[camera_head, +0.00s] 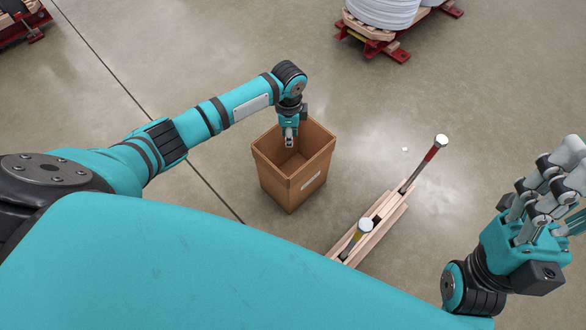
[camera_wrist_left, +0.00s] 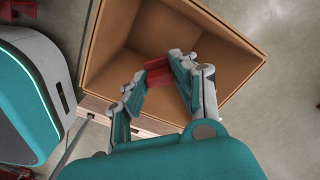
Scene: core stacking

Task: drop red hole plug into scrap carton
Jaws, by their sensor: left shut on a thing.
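The scrap carton (camera_head: 283,182) is an open brown box on the floor in the head view; its inside (camera_wrist_left: 200,35) fills much of the left wrist view. My left gripper (camera_head: 289,141) is above the carton's opening, pointing down. In the left wrist view the left gripper (camera_wrist_left: 155,84) is shut on the red hole plug (camera_wrist_left: 157,71), a small red piece between its fingertips, seen against the carton's inside. The plug cannot be made out in the head view. My right gripper (camera_head: 556,188) is at the right edge with its fingers spread, apparently empty.
A low wooden rack (camera_head: 385,222) stands right of the carton, with a red-banded, white-topped rod (camera_head: 431,153) and a yellow-banded one (camera_head: 356,238) tilting out of it. A red pallet stand with white rolls (camera_head: 383,12) is at the back. Floor behind the carton is clear.

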